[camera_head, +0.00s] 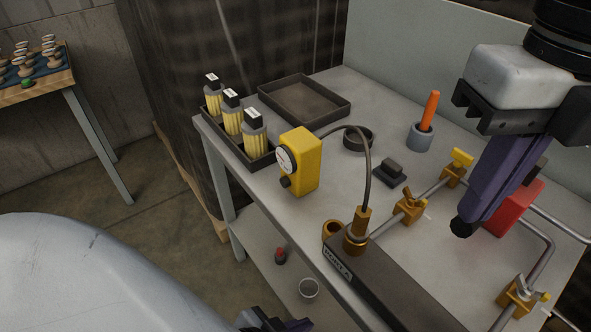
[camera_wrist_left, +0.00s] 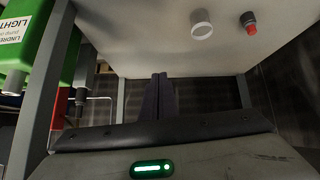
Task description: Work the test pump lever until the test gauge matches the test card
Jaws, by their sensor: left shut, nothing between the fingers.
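The yellow test gauge (camera_head: 301,165) stands on the bench, its dial face turned left and its reading too small to tell. A dark hose joins it to the brass fitting (camera_head: 356,238) on the dark pump body (camera_head: 385,290). I cannot make out a test card or tell which part is the lever. My right gripper (camera_head: 464,226) hangs over the pipework at the right; its jaw gap does not show. My left gripper (camera_head: 296,325) is at the bottom edge, low beside the bench. In the left wrist view its fingers (camera_wrist_left: 159,98) are shut and empty.
An empty dark tray (camera_head: 305,99), an orange-handled tool (camera_head: 429,110) and a red block (camera_head: 514,208) are on the bench. A cup (camera_head: 308,290) and a red-capped bottle (camera_head: 280,256) stand on the lower shelf.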

